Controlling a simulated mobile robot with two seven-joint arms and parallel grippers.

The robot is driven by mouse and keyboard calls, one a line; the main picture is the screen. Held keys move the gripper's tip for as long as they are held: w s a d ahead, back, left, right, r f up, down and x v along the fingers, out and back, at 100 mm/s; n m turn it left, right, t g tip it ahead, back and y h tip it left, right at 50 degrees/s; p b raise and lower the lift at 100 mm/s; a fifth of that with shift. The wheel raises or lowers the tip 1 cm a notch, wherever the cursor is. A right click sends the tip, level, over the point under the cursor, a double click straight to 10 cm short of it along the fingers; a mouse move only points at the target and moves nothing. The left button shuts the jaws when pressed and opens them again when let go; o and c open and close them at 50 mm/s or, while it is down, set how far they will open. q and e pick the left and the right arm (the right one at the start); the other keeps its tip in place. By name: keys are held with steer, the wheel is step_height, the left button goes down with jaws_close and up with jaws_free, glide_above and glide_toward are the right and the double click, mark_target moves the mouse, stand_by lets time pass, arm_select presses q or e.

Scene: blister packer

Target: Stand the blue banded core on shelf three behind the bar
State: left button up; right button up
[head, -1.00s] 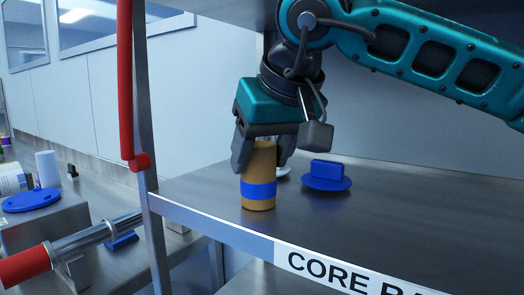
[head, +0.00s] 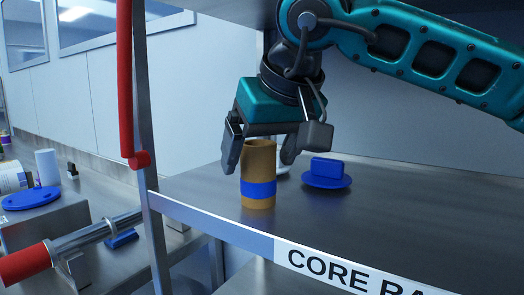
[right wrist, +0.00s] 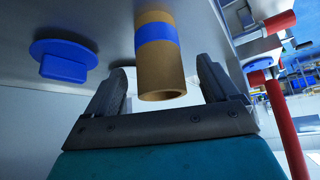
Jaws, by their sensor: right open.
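The blue banded core (head: 258,172) is a brown tube with a blue band, standing upright on the metal shelf (head: 400,212) near its left end. It also shows in the right wrist view (right wrist: 162,72), between the fingers. My right gripper (head: 262,160) is open around the core's upper part, with a gap visible on each side in the right wrist view (right wrist: 160,88). The red bar (head: 126,80) runs upright along the shelf's left post, with its lower end bent at the post. My left gripper is not in view.
A blue disc with a raised block (head: 327,174) sits on the shelf right of the core. A white item (head: 283,172) is partly hidden behind my gripper. A label strip (head: 350,275) runs along the shelf's front edge. The shelf's right side is clear.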

steer(key=shift+o, duration=0.3)
steer(key=shift+o, duration=0.8)
